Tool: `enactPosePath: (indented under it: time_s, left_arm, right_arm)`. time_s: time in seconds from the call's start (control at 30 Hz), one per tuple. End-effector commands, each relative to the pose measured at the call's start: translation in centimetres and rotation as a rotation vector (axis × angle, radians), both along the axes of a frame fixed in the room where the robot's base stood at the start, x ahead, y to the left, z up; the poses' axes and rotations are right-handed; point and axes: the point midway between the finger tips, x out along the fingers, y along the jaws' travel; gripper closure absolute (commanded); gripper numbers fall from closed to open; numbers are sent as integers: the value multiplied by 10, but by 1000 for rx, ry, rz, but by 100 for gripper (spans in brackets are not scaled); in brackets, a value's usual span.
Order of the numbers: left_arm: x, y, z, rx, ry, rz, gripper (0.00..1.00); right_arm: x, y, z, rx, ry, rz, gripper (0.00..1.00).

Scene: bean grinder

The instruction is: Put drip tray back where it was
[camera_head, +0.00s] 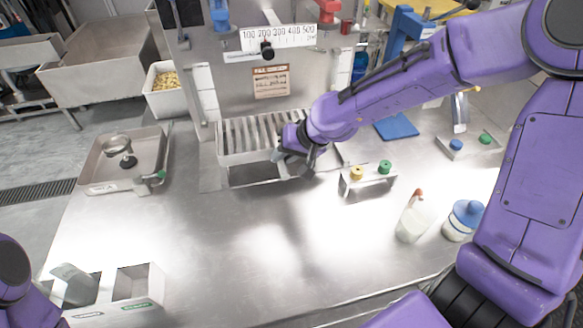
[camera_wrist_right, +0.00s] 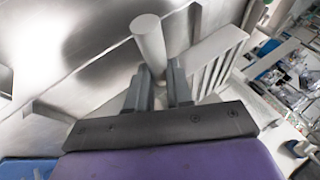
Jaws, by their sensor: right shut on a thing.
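The drip tray (camera_head: 262,131), a grey metal tray with slats across its top, sits at the foot of the grinder, above a rectangular recess (camera_head: 252,174) in the steel counter. My right gripper (camera_head: 284,157) is at the tray's front right. In the right wrist view, my right gripper (camera_wrist_right: 159,82) is shut on the tray's pale round handle (camera_wrist_right: 149,43), with the slats (camera_wrist_right: 216,60) just to the right. Whether the tray is seated or slightly raised cannot be told. Only a purple part of my left arm shows at the lower left; its gripper is out of view.
A metal pan holding a round metal part (camera_head: 117,147) stands to the left. A button box (camera_head: 367,178) is right of the tray. A jug (camera_head: 412,220) and a blue-lidded container (camera_head: 463,219) stand at the right. The counter's front middle is clear.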

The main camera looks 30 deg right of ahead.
Motion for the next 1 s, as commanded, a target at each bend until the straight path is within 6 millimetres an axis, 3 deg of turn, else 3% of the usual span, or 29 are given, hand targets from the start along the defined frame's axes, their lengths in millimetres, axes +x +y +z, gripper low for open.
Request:
enactPosePath:
  time_s: [0.1,0.33,0.5,0.87,0.9,0.93,1.0]
  left_arm:
    - [0,0,-1,0,1,0,57]
    - [0,0,-1,-1,1,0,57]
    - [0,0,2,0,1,0,57]
    - [0,0,0,0,0,0,57]
    - [0,0,1,0,0,0,57]
    - [0,0,1,0,0,0,57]
    - [0,0,1,0,0,0,57]
  right_arm:
    - [9,-16,-24,3,3,-3,100]
    - [19,-33,-47,1,1,-1,100]
    - [18,-32,-73,-1,1,0,100]
    - [18,-32,-79,0,0,1,100]
    - [18,-32,-78,-1,1,1,67]
    - [18,-32,-78,-1,1,1,57]
    - [18,-32,-78,-1,1,1,54]
